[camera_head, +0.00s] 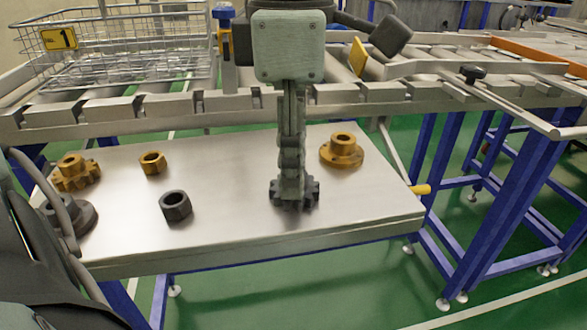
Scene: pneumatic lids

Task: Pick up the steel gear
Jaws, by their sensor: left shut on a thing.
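The steel gear (307,194) is dark grey and toothed, on the right half of the metal table (240,225). My left gripper (291,188) points straight down over it, its fingers close together and shut on the gear. The fingers hide the gear's middle. I cannot tell whether the gear is touching the table or just above it. My right gripper is not in view.
A brass flanged part (341,153) stands close to the right of the gear. A dark nut (175,207), a brass nut (152,163), a brass gear (75,174) and a dark flanged part (77,215) stand at left. A wire basket (115,45) stands on the conveyor behind.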

